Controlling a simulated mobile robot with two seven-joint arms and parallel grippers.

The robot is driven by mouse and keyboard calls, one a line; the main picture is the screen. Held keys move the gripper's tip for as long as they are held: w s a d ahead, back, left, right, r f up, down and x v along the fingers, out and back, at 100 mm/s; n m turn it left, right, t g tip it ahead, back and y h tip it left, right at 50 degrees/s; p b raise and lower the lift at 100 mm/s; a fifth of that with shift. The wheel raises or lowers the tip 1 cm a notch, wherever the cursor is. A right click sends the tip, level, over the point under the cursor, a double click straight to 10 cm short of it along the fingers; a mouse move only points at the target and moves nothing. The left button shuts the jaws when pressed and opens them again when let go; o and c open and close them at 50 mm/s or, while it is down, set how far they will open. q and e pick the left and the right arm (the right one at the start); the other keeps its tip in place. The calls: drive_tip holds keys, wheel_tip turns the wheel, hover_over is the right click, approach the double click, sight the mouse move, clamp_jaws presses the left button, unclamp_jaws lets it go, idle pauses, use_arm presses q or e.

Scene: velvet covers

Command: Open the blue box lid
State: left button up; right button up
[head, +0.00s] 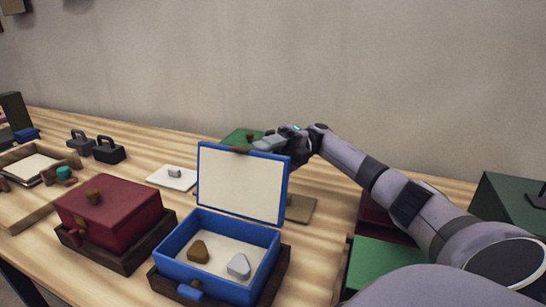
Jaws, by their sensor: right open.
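The blue box (180,250) stands on a dark wooden base at the front middle of the table. Its lid (240,187) is raised and stands nearly upright at the back, with its cream lining facing me. A brown stone (198,251) and a grey stone (239,266) lie inside on a cream floor. My right gripper (262,146) is open at the top edge of the lid, partly behind it; I cannot tell whether it touches. My left gripper is not in view.
A closed dark red box (108,208) on a wooden base stands left of the blue box. A white card (171,177) lies behind it. Black weights (109,150) and a wooden tray (28,207) are farther left. Green boxes (390,258) stand at the right under my arm.

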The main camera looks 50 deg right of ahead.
drive_tip(key=shift+d+f+b, duration=0.15)
drive_tip(key=shift+d+b, duration=0.15)
drive_tip(key=shift+d, duration=0.85)
drive_tip(key=shift+d+f+b, duration=0.1)
drive_tip(key=shift+d+b, duration=0.15)
drive_tip(key=shift+d, duration=0.9)
drive_tip(key=shift+c, duration=0.2)
